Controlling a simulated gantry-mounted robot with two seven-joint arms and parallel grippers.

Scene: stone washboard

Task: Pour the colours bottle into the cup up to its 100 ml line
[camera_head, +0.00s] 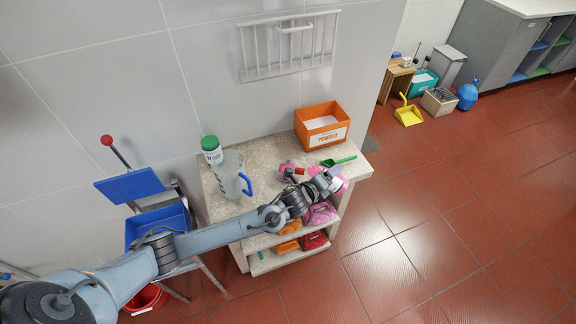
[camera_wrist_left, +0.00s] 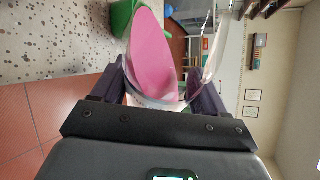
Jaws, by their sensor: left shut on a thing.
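My left gripper (camera_head: 334,180) is at the right end of the stone counter, shut on a clear cup. In the left wrist view the clear cup (camera_wrist_left: 214,48) sits between the fingers with a pink surface (camera_wrist_left: 152,55) inside; I cannot read its lines. In the head view pink shows around the gripper, partly hidden by it. A small pink thing (camera_head: 284,173) shows left of the gripper, partly behind my arm; I cannot tell whether it is the colours bottle. My right gripper is not in view.
The stone counter (camera_head: 262,150) carries a clear jug (camera_head: 228,178) with a blue handle, a green-lidded container (camera_head: 212,149), an orange powder box (camera_head: 322,126) and a green scoop (camera_head: 338,161). Coloured packets lie on shelves below. A blue folding stand (camera_head: 130,185) is at the left.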

